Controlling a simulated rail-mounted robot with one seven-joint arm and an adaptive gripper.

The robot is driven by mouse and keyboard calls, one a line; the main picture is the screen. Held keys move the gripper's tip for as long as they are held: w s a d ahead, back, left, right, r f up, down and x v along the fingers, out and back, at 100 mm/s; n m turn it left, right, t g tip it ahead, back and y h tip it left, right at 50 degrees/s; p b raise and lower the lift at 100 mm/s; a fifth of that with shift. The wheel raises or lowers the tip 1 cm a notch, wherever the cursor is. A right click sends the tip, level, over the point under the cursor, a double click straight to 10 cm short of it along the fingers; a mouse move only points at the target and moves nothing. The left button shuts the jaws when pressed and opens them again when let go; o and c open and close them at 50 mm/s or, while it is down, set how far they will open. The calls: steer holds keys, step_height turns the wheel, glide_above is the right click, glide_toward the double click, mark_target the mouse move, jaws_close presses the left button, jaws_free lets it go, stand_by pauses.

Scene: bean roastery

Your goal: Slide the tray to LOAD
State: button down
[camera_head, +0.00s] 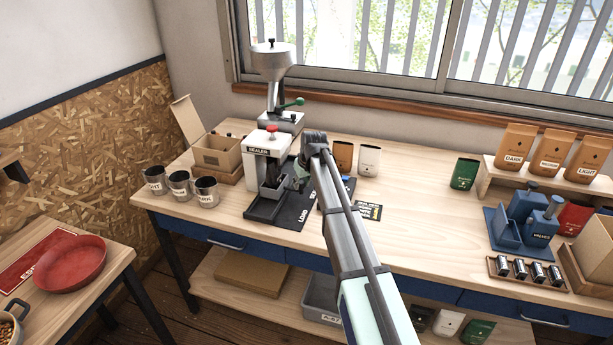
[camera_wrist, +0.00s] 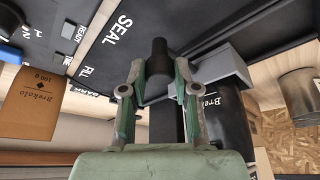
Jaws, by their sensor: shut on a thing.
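The sliding tray (camera_head: 272,189) is a small grey open holder at the front of the white sealer (camera_head: 262,160), on a black base plate (camera_head: 264,208). The word LOAD is on the right part of the plate in the head view. In the wrist view, my gripper (camera_wrist: 157,75) is shut on a dark upright knob (camera_wrist: 159,52) beside the grey tray (camera_wrist: 226,66). A black pouch (camera_wrist: 228,117) shows at the tray. The SEAL label (camera_wrist: 118,28) lies close to the gripper. My forearm hides part of the plate in the head view.
Steel cups (camera_head: 180,185) and an open cardboard box (camera_head: 217,150) stand left of the sealer. Brown and white pouches (camera_head: 368,160) stand behind my arm. A blue valve device (camera_head: 532,215) is at the right. The table between is mostly clear.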

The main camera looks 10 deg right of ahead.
steer(key=s+a, duration=0.1)
steer(key=s, duration=0.1)
steer(key=s+a, duration=0.1)
steer(key=s, duration=0.2)
steer(key=s+a, duration=0.1)
steer(key=s, duration=0.2)
steer(key=shift+s+a+f, duration=0.1)
steer(key=shift+a, duration=0.25)
steer(key=shift+s, duration=0.1)
steer(key=c, duration=0.9)
jaws_free()
steer(key=shift+a, duration=0.1)
steer(key=shift+o, duration=0.2)
steer(key=shift+r, duration=0.4)
steer(key=v, duration=1.1)
steer(key=shift+r, duration=0.15)
